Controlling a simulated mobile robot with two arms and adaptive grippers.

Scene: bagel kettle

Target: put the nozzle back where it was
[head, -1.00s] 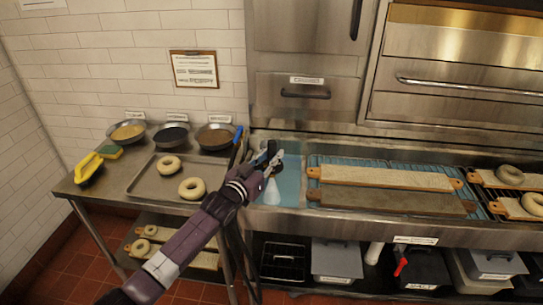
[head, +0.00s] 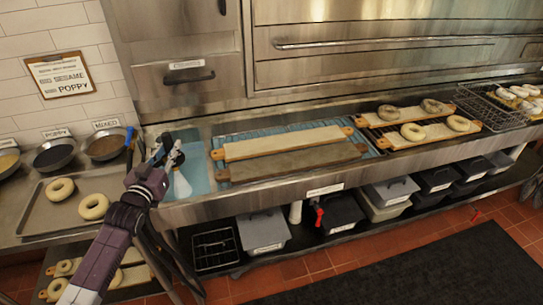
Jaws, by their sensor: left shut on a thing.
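My left gripper (head: 162,153) is over the left end of the steel counter, at the left in the head view. It is shut on a dark grey nozzle (head: 174,153), partly hidden by the fingers. A pale cone shape (head: 181,185) shows just below the nozzle; I cannot tell if it is spray or a separate object. Dark hose-like lines (head: 165,255) hang below my wrist. A blue-tipped upright piece (head: 130,138) stands just left of the gripper. My right gripper is out of view.
A tray with two bagels (head: 48,222) lies left. Two long boards (head: 285,143) lie on a blue-lined rack to the right, with bagels on boards (head: 430,130) farther right. Lidded bins (head: 263,230) and a red-handled item (head: 319,215) are below the counter.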

